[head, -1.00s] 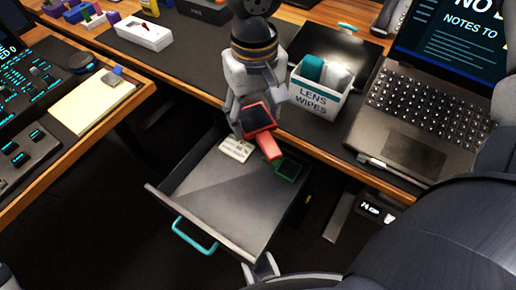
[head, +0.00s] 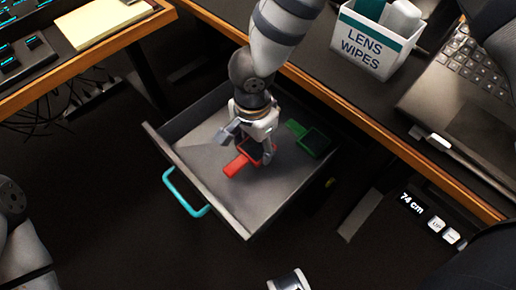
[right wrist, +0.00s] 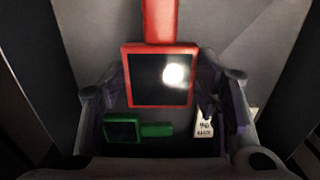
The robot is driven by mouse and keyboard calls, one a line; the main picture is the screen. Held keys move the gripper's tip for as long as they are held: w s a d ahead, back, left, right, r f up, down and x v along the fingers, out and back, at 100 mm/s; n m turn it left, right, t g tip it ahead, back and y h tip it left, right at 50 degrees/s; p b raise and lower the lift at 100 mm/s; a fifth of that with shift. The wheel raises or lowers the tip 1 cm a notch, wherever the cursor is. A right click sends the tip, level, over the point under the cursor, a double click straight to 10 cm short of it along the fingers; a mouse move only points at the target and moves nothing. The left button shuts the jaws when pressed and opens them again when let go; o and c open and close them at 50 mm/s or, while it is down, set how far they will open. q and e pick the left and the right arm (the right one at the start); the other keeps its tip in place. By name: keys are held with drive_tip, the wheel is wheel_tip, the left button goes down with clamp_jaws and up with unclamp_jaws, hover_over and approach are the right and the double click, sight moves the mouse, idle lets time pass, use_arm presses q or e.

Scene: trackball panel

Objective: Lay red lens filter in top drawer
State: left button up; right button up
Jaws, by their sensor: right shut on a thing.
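The red lens filter, a dark square pane in a red frame with a red handle, is in my right gripper (head: 253,152). The filter's red handle (head: 237,166) points toward the front left of the drawer; the framed pane (right wrist: 160,76) shows in the right wrist view. The right gripper is shut on the filter, inside the outline of the open drawer (head: 205,180). I cannot tell whether the filter touches the drawer floor. The drawer is grey with a teal handle (head: 186,192). My left gripper is not clearly in view.
A green filter (head: 314,143) lies in the drawer toward the back right, and a white card (right wrist: 204,124) is near it. The desk edge (head: 350,114) runs behind the drawer, with a lens wipes box (head: 372,48) above. The drawer's front left floor is clear.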

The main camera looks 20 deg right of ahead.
sight(254, 157)
wheel_tip(254, 157, down, 5)
drive_tip(key=shift+f+b, duration=0.15)
drive_tip(key=shift+b, duration=0.3)
drive_tip(key=shift+f, duration=0.15)
drive_tip(key=o, duration=1.1)
drive_tip(key=shift+o, duration=0.2)
wheel_tip(254, 157, up, 12)
drive_tip(key=p, duration=0.3)
drive_tip(key=shift+r, duration=0.2)
